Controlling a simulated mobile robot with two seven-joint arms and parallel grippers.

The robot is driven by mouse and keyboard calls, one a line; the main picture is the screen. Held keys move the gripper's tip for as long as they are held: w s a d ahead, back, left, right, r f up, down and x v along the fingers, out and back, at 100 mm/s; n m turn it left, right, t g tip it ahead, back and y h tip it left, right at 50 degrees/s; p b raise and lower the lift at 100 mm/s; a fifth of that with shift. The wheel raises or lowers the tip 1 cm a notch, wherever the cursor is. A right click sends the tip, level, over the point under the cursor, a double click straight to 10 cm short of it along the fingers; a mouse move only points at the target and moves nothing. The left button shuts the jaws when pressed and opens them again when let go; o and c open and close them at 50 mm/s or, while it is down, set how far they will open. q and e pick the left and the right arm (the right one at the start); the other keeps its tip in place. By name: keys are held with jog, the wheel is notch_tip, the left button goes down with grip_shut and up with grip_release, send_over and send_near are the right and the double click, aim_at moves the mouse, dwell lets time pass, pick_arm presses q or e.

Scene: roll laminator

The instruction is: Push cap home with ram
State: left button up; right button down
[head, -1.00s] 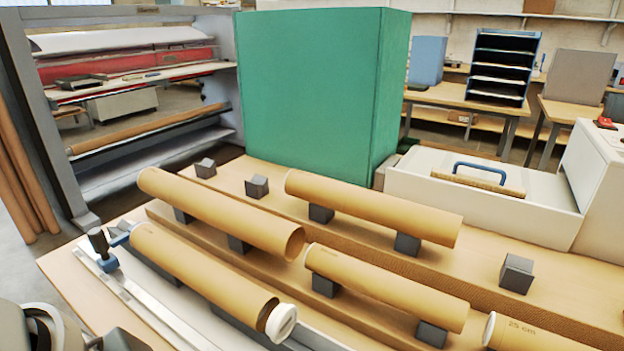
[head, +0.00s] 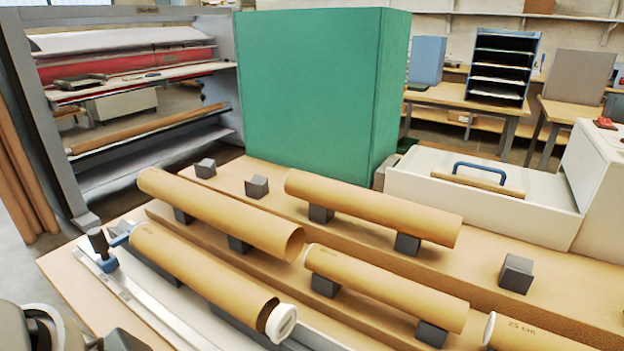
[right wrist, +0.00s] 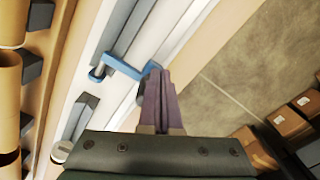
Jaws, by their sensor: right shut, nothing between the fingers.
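The ram (head: 106,262), blue with a black knob, stands at the left end of a pale rail in the head view. A brown cardboard tube (head: 200,272) lies along the rail on dark supports. A white cap (head: 282,322) sits at the tube's near right end, with a dark opening showing beside it. My right gripper (right wrist: 156,72) is shut and empty in the right wrist view. Its fingertips appear close to a blue ram part (right wrist: 122,66); I cannot tell whether they touch. My left gripper is not in view.
Other brown tubes (head: 225,212) lie on dark blocks on the wooden table behind. A large green box (head: 310,95) stands behind them. A white machine with a blue handle (head: 480,170) is at the right. The floor (right wrist: 250,75) shows beside the table edge.

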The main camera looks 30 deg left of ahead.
jog(key=a+b, duration=0.2)
jog(key=a, duration=0.6)
jog(key=shift+s+a+f, duration=0.1)
jog(key=shift+a, duration=0.1)
jog(key=a+b, duration=0.4)
jog(key=a, duration=0.2)
jog(key=shift+s+a+f, duration=0.1)
jog(key=shift+a, duration=0.75)
jog(key=shift+r, duration=0.2)
